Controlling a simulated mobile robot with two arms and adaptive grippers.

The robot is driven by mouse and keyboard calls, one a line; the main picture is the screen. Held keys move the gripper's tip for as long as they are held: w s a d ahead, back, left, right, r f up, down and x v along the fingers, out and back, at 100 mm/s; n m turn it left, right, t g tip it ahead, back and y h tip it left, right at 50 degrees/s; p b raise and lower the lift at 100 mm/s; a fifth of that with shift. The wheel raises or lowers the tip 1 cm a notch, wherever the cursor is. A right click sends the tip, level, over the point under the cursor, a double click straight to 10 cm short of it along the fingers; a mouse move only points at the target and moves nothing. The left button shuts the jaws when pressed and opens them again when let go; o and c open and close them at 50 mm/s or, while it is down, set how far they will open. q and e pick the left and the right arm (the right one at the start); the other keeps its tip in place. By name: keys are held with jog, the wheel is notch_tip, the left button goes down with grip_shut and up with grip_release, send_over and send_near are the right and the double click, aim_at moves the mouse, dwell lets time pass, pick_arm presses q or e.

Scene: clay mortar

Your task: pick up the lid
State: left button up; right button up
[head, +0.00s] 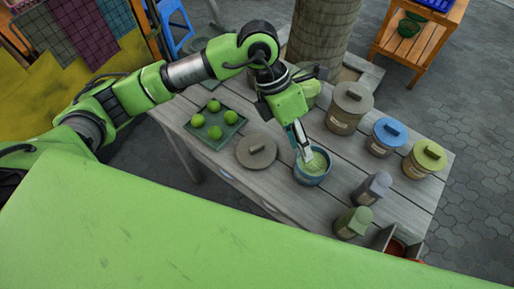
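A round brown lid (256,151) with a bar handle on top lies flat on the wooden table, left of a blue bowl with pale green contents (312,170). My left gripper (303,146) points down at the bowl, to the right of the lid and apart from it. Its pale tip end reaches over or into the bowl; I cannot tell whether it touches the contents. The fingers overlap in this view, so their opening and any small held thing are unclear. My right gripper is not in view.
A green tray (188,122) with several green fruits lies left of the lid. Lidded brown (341,119), blue (386,137) and yellow-green (424,160) jars stand on the right. Two small containers, grey (372,189) and green (352,223), stand near the front. A thick post (322,35) rises behind.

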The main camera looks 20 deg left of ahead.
pick_arm(q)
jog(key=w+a+t+y, duration=0.1)
jog(key=w+a+y, duration=0.4)
jog(key=a, duration=0.6)
jog(key=n+p, duration=0.1)
jog(key=p, duration=0.1)
send_over(256, 147)
jog(key=f, duration=0.8)
jog(key=shift+w+d+f, duration=0.1)
jog(key=shift+w+f, duration=0.1)
jog(key=shift+f, duration=0.05)
notch_tip(256, 147, down, 5)
jog(key=shift+s+r+p, duration=0.1)
jog(key=shift+s+p, duration=0.05)
jog(key=shift+p, duration=0.75)
jog(key=shift+f, duration=0.35)
grip_shut()
